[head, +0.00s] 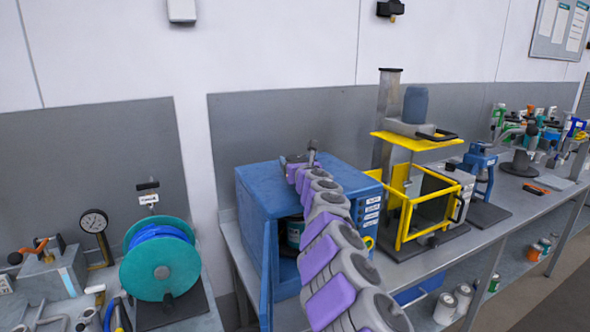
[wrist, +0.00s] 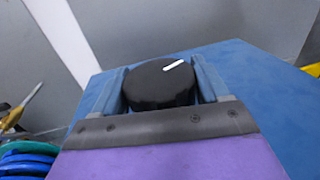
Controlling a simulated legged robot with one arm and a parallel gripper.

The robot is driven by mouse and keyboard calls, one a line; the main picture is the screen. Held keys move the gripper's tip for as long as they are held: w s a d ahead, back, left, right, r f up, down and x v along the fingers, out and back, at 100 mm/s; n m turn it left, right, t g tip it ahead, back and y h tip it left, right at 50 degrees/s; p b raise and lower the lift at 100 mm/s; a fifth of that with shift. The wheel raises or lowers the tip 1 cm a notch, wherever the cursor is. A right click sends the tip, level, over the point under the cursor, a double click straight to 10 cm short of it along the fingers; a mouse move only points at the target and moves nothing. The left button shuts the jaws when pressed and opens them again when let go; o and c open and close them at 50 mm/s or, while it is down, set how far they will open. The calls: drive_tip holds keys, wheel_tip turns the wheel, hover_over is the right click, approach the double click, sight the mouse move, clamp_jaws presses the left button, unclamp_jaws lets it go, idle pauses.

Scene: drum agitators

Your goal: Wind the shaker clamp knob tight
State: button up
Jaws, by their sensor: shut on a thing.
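The shaker is a blue box-shaped cabinet (head: 263,200) on the bench, with its front door (head: 267,270) standing open and a can (head: 294,233) inside. The clamp knob (wrist: 160,84) is a round black knob with a white pointer line, on the blue top of the cabinet. My gripper (head: 303,163) is over the cabinet top. In the wrist view my gripper (wrist: 162,90) has one finger on each side of the knob and is shut on it. The white line points to the upper right. The knob itself is hard to make out in the head view.
A yellow-framed machine (head: 420,205) stands close to the right of the cabinet. A teal reel (head: 160,265) and a dial gauge (head: 94,222) stand on the left bench. A grey panel (head: 290,125) rises behind. A blue clamp device (head: 480,170) stands farther right.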

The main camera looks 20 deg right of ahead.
drive_tip(key=m+g+h, duration=0.1)
drive_tip(key=m+h, duration=0.1)
drive_tip(key=h, duration=0.1)
drive_tip(key=shift+h, duration=0.3)
drive_tip(key=m+g+h+p, duration=0.1)
drive_tip(key=m+h, duration=0.1)
drive_tip(key=shift+a+r+h+p, duration=0.1)
drive_tip(key=shift+a+h+p, duration=0.05)
drive_tip(key=shift+h+p, duration=0.25)
drive_tip(key=m+g+h+p, duration=0.4)
drive_tip(key=p, duration=0.1)
drive_tip(key=shift+d+h, duration=0.2)
drive_tip(key=shift+h, duration=0.1)
drive_tip(key=shift+s+m+g+p, duration=0.1)
drive_tip(key=shift+m+g+p, duration=0.2)
drive_tip(key=shift+g+p, duration=0.1)
drive_tip(key=o, duration=1)
drive_tip(key=shift+c, duration=0.2)
